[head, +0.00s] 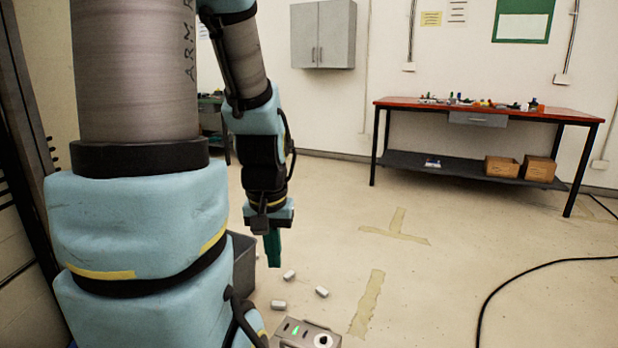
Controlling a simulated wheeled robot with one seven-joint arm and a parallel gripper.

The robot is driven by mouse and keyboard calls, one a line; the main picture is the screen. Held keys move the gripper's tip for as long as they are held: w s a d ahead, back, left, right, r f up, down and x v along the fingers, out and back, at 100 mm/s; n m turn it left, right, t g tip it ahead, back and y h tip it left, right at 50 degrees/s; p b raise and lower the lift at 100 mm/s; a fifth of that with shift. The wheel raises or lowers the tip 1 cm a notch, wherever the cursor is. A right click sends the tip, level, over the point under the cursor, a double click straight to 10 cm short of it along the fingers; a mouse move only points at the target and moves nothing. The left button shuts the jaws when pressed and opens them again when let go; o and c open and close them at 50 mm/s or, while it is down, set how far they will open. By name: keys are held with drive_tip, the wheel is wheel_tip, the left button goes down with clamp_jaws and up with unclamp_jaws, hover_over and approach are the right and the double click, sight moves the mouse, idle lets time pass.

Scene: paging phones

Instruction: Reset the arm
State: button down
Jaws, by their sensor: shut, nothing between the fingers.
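My arm fills the left side of the head view, with blue padded joints and grey links. It hangs bent, with the wrist pointing down. My gripper (273,250) is at its lower end, left of the middle, with green fingers pointing down. The fingers are together, with nothing seen between them. It is in the air in front of a dark grey bin, apart from the small pale blocks on the floor.
The grey bin (243,268) is partly hidden behind my arm. Small pale blocks (321,292) lie on the floor. A metal box (310,333) with a green light is at the bottom edge. A red-topped workbench (400,101) stands at the back right. A black cable (520,272) crosses the right floor.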

wheel_tip(320, 180, up, 16)
drive_tip(key=p, duration=1.3)
drive_tip(key=shift+f, duration=0.15)
